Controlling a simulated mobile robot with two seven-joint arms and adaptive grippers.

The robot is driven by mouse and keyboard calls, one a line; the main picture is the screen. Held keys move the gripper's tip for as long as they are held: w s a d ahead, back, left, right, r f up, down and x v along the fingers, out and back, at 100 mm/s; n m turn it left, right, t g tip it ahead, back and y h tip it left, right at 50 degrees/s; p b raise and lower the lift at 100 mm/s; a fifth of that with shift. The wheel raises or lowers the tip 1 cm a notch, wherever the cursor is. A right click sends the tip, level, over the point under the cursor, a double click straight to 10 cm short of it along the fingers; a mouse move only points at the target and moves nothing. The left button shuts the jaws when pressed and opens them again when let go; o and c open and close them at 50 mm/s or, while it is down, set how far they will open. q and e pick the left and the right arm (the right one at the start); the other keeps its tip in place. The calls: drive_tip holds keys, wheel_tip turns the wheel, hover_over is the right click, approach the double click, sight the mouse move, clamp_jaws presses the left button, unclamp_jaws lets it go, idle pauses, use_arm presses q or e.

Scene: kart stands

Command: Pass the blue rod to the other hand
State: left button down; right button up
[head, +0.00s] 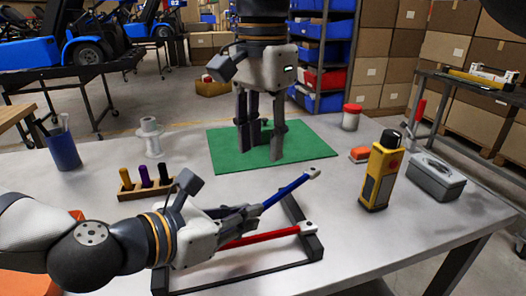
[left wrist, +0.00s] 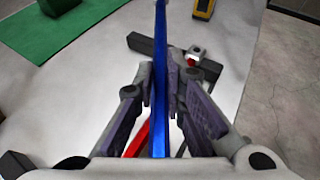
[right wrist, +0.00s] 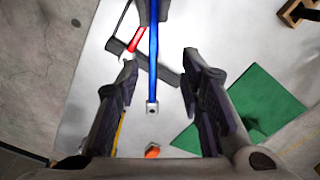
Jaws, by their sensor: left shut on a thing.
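My left gripper (head: 254,212) is shut on the blue rod (head: 289,190) and holds it above the black frame, its free end with a grey tip raised to the right. In the left wrist view the blue rod (left wrist: 161,50) runs between the two fingers. My right gripper (head: 262,155) points down over the green mat, behind the rod. It is open and empty; in the right wrist view the blue rod (right wrist: 153,60) shows in the gap between its fingers, its grey tip toward the camera. I cannot tell how far below the fingers it lies.
A red rod (head: 262,237) lies across the black frame (head: 316,249) below. A yellow-black device (head: 378,178) and a grey metal box (head: 437,177) stand to the right. A wooden holder (head: 147,190) with coloured pegs and a blue cup (head: 64,152) stand to the left. The green mat (head: 310,148) is otherwise clear.

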sight(268, 204)
wheel_tip(268, 204, down, 11)
drive_tip(key=shift+r, duration=0.2)
drive_tip(key=shift+c, duration=0.6)
clamp_jaws()
use_arm(q)
drive_tip(key=c, duration=1.6)
unclamp_jaws()
drive_tip(key=shift+d, duration=0.1)
use_arm(e)
drive_tip(key=shift+w, duration=0.1)
